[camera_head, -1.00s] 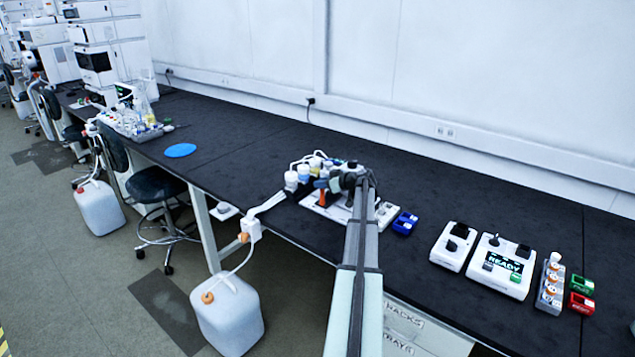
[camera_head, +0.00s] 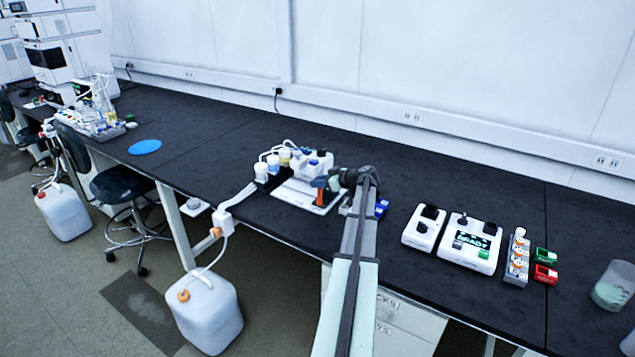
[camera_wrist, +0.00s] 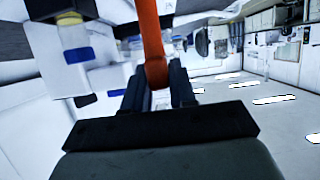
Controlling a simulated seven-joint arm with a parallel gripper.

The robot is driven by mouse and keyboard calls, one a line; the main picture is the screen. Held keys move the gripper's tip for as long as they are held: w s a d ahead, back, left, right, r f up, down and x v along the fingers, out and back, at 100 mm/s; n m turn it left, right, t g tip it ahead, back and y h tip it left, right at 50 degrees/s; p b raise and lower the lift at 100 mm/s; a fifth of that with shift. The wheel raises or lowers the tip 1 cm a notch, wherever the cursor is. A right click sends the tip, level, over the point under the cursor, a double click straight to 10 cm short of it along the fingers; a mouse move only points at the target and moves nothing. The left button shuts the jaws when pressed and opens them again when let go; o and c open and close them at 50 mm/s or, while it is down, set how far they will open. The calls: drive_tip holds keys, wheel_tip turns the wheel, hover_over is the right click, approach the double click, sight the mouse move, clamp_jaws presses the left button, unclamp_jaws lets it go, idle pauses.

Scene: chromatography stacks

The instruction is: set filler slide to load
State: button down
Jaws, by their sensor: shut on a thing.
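The filler is a white unit (camera_head: 312,162) on a white base plate (camera_head: 297,194), on the dark bench at mid-picture. An orange upright handle (camera_head: 320,184), which looks like the filler slide's grip, stands at the right part of this plate. My gripper (camera_head: 334,182) is at this handle. In the wrist view the orange handle (camera_wrist: 149,35) rises between the two dark fingers of my gripper (camera_wrist: 158,85), which are shut on it. No slide position label is readable.
Farther right are a white switch box (camera_head: 423,228), a white unit with a READY display (camera_head: 471,243) and a vial rack (camera_head: 517,258). The bench behind the filler is clear.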

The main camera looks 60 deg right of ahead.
drive_tip(key=shift+s, duration=0.25)
drive_tip(key=c, duration=1.3)
unclamp_jaws()
drive_tip(key=shift+s, duration=0.1)
drive_tip(key=o, duration=0.3)
drive_tip(key=v, duration=1.3)
drive_tip(key=shift+s+r, duration=0.2)
